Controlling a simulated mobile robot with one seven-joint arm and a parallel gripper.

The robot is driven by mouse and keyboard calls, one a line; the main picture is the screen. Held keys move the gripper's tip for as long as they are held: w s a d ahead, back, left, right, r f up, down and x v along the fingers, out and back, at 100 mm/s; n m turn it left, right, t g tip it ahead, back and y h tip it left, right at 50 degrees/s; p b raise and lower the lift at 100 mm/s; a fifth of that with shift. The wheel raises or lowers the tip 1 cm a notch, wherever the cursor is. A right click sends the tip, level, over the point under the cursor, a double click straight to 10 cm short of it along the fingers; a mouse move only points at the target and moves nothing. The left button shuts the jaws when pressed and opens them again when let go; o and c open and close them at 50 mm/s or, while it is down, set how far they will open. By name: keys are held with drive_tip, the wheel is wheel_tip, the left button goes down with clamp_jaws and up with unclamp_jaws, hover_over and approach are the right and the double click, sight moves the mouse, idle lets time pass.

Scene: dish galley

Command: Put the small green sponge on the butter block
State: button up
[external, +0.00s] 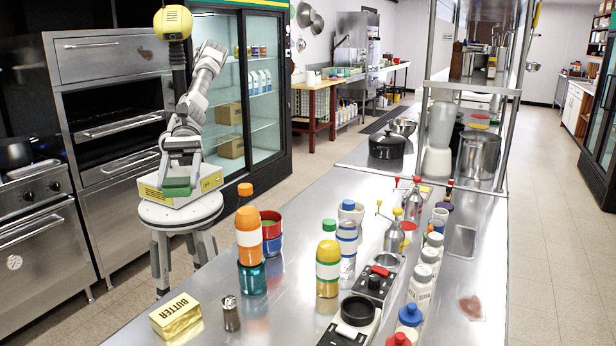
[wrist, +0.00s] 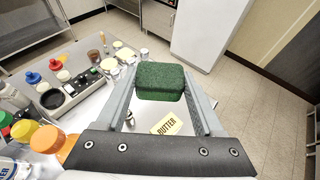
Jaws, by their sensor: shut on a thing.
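The small green sponge (wrist: 160,82) is held between the two fingers of my gripper (wrist: 160,88) in the wrist view. In the external view the sponge (external: 175,187) shows at the end of my arm, with my gripper (external: 182,172) above it. The yellow butter block (external: 175,316), marked BUTTER, lies on the near left corner of the steel counter. In the wrist view the butter block (wrist: 167,125) lies below and beyond the gripper, apart from the sponge, with part of it hidden behind the gripper's frame.
A small metal shaker (external: 231,314) stands right of the butter block. An orange-capped bottle (external: 249,240) and a green-capped bottle (external: 328,265) stand behind it. A black scale (external: 350,318) and several bottles fill the counter's right side. Bare steel lies around the butter block.

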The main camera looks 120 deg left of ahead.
drive_tip(key=s+d+f+m+g+h+b, duration=0.1)
drive_tip(key=s+d+f+m+g+b, duration=0.3)
drive_tip(key=s+f, duration=0.3)
drive_tip(key=s+d+f+m+g+h+b, duration=0.25)
drive_tip(key=s+d+f+g+b, duration=0.2)
drive_tip(key=f, duration=0.45)
drive_tip(key=b, duration=0.1)
hover_over(178, 305)
drive_tip(key=shift+m+t+y, duration=0.25)
drive_tip(key=shift+m+y, duration=0.1)
drive_tip(key=shift+y, duration=0.1)
wheel_tip(178, 305, down, 7)
drive_tip(key=shift+f+b, duration=0.45)
drive_tip(key=shift+f, duration=1.55)
drive_tip(key=shift+f, duration=0.2)
drive_tip(key=o, duration=1.3)
drive_tip(key=shift+r, duration=0.15)
